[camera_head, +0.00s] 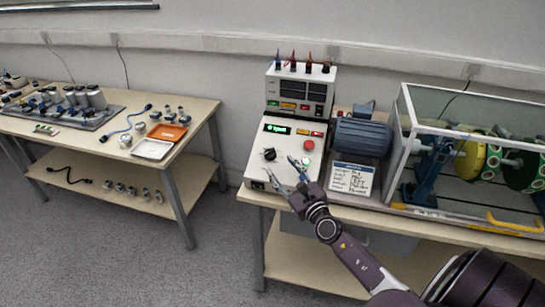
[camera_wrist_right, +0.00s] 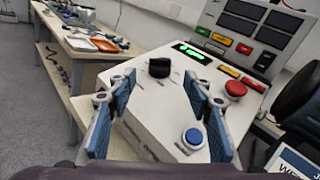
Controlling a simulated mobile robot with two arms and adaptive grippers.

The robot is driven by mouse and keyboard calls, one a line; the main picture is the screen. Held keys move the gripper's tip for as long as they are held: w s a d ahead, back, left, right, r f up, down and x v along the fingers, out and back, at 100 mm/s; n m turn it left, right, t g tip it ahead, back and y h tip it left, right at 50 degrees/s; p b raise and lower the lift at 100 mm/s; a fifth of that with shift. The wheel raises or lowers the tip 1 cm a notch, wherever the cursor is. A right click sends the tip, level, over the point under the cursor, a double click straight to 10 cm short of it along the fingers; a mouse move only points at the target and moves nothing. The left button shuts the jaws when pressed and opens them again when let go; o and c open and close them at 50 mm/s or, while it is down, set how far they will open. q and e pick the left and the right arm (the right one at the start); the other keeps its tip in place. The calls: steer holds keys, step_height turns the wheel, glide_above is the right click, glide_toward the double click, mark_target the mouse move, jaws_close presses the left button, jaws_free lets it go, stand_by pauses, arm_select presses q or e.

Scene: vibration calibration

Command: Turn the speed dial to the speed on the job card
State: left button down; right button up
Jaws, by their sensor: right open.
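The speed dial is a black knob (camera_head: 269,154) on the sloped white control box (camera_head: 256,173). In the right wrist view the knob (camera_wrist_right: 159,67) stands ahead, between the two finger lines and apart from them. My right gripper (camera_head: 282,170) is open and empty over the front of the box; its blue fingers also show in the right wrist view (camera_wrist_right: 158,115). The box has a green lit display (camera_head: 277,129), too small to read. The job card (camera_head: 351,178) stands right of the box, its handwriting not legible to me. My left gripper is not in view.
A red button (camera_head: 309,145) sits right of the dial, and a blue button (camera_wrist_right: 193,137) lies near the right finger. A motor (camera_head: 362,136) and a clear-walled rig (camera_head: 405,101) stand to the right. A second table (camera_head: 190,128) with sensors and trays is at left.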

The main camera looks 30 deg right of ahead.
mark_target(270, 154)
steer(key=shift+w+d+b, duration=0.2)
steer(key=shift+w+d, duration=0.05)
steer(key=shift+w, duration=1.55)
steer(key=shift+w+d+b, duration=0.15)
steer(key=shift+w+d, duration=0.05)
steer(key=shift+w, duration=1.55)
steer(key=shift+c, duration=0.3)
steer(key=c, duration=1.1)
steer(key=shift+m+h, duration=0.3)
